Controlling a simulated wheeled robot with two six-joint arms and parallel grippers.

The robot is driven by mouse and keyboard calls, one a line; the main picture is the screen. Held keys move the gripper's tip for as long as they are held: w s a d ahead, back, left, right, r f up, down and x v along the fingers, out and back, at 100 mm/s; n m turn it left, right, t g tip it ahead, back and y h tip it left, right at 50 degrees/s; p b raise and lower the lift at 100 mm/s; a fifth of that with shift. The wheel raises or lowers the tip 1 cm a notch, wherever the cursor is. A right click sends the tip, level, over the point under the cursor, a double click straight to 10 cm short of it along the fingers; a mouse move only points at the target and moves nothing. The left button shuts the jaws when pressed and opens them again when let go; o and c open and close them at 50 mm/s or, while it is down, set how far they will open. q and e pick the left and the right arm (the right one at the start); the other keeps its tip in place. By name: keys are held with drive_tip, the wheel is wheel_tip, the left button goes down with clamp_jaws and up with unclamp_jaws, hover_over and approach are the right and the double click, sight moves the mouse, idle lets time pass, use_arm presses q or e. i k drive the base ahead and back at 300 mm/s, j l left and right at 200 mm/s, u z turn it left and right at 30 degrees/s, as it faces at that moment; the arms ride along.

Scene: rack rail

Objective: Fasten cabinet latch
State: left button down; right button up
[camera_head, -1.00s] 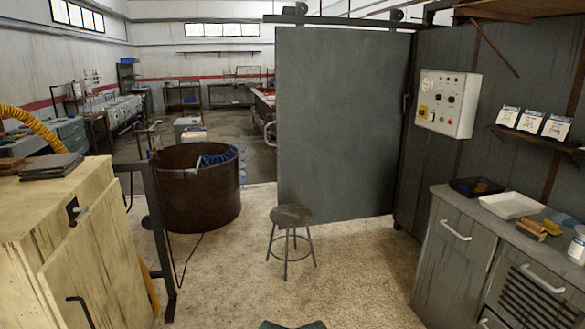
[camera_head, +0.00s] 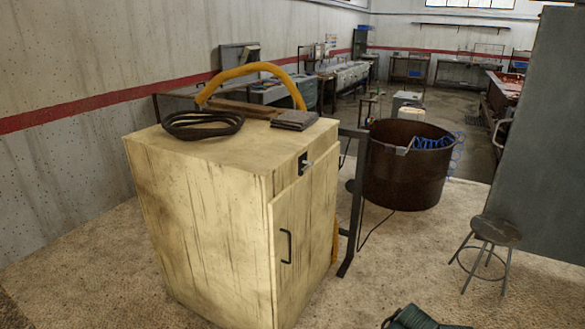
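The cabinet (camera_head: 205,215) is a worn, cream-coloured box standing left of centre. Its door (camera_head: 300,238) is on the right-hand face and has a dark bar handle (camera_head: 286,247). The door's left edge stands out a little from the cabinet body, so it looks slightly ajar. A small dark latch (camera_head: 304,163) sits at the top of that face, above the door's upper edge. Its finer position is too small to tell.
A black coil (camera_head: 203,125) and a dark flat stack (camera_head: 294,120) lie on the cabinet top. A yellow hose (camera_head: 253,70) arches behind. A dark metal frame (camera_head: 355,205), a brown drum (camera_head: 405,180) and a stool (camera_head: 496,231) stand to the right. Floor (camera_head: 405,265) is clear between cabinet and stool.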

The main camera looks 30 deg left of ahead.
sight(301, 173)
drive_tip(key=u, duration=1.05)
